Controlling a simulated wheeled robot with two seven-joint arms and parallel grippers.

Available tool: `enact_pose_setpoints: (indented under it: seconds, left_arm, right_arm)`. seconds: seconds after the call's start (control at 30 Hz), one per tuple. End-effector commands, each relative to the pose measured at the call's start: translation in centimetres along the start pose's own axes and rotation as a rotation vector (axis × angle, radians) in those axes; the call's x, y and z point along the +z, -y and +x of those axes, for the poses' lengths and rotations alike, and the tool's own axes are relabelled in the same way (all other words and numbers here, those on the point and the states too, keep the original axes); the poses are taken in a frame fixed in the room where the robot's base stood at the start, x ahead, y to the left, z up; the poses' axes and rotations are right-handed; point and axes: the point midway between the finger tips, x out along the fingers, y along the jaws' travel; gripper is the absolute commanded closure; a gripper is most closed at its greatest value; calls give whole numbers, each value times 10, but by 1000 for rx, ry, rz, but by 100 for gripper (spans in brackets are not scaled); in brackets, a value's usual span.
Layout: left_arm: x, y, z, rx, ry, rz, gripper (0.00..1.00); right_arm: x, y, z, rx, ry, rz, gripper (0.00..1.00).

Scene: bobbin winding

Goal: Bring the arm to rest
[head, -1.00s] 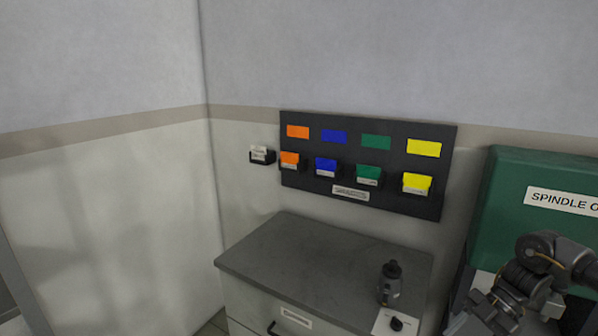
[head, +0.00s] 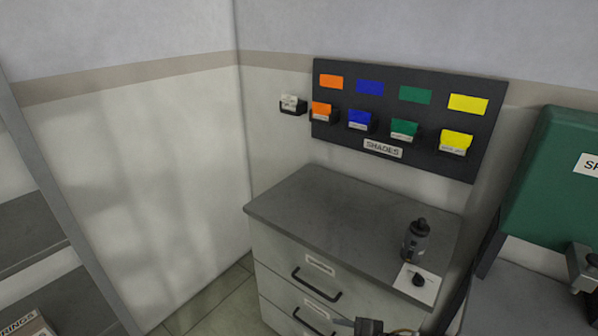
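A dark part of one of my arms (head: 370,326), with a yellowish cable beside it, shows at the bottom edge, in front of the drawer cabinet. It seems to be my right arm, but most of it is cut off by the frame. No fingertips show clearly, so I cannot tell whether that gripper is open or shut. My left gripper is not in view.
A grey-topped drawer cabinet (head: 320,215) carries a dark bottle-like object (head: 416,240) and a white plate with a black knob (head: 417,281). A shade board (head: 420,100) hangs above. A green machine (head: 550,180) stands right, a shelf unit (head: 45,232) left.

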Motion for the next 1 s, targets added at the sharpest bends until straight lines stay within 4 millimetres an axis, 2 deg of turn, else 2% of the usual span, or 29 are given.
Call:
enact_pose_setpoints:
  seconds: [0.07,0.17,0.3,0.5,0.8,1.0]
  left_arm:
    - [-1,0,0,0,-1,0,100]
    - [-1,0,0,0,-1,0,100]
    - [-1,0,0,0,-2,0,100]
    - [-2,0,0,0,-3,0,100]
    - [-2,0,0,0,-3,0,100]
    - [-1,0,1,0,-2,0,100]
  right_arm:
    - [-5,12,-12,94,77,185,47]
    - [11,28,-39,183,220,431,47]
    - [39,60,-80,232,399,707,47]
    - [63,108,-129,237,592,981,47]
    - [76,175,-191,205,807,1283,47]
    - [111,192,-148,190,816,1271,47]
